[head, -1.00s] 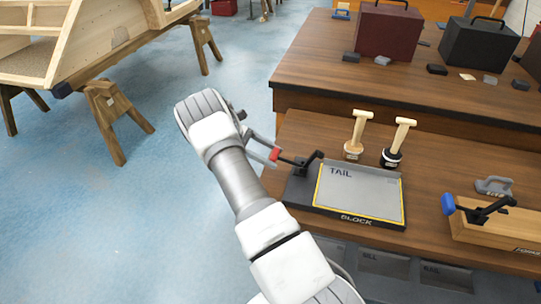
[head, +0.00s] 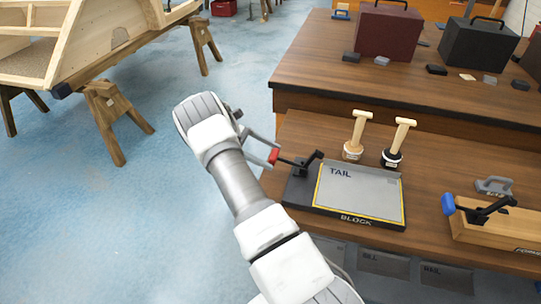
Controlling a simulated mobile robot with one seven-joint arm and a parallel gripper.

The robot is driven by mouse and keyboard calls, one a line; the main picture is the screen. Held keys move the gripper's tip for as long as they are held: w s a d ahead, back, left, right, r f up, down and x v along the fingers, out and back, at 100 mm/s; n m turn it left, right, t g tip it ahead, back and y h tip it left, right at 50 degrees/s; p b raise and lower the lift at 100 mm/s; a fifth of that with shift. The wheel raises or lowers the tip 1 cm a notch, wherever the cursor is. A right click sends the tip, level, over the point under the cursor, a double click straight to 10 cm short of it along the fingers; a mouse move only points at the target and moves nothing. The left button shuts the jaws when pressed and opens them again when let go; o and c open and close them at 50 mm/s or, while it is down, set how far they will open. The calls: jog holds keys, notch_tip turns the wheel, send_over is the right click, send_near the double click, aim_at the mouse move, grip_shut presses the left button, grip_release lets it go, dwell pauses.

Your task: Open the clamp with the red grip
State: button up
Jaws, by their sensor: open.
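The clamp (head: 303,166) is black and sits at the left back corner of a dark tray marked TAIL and BLOCK (head: 300,192). Its lever points left and ends in a red grip (head: 274,156). My gripper (head: 262,150) is at the red grip, with its fingers open around or beside it; I cannot tell which. My arm comes up from the bottom and hides part of the gripper. A second clamp with a blue grip (head: 448,204) sits on a wooden block at the right.
Two wooden-handled tools (head: 357,135) stand behind the tray. A grey-handled tool (head: 494,186) lies at the right. A wooden frame on sawhorses (head: 100,45) stands at the left, with clear blue floor between.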

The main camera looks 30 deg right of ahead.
jog(key=v, duration=0.6)
jog(key=shift+w+b, duration=0.2)
jog(key=shift+b, duration=0.15)
jog(key=shift+a+r, duration=0.15)
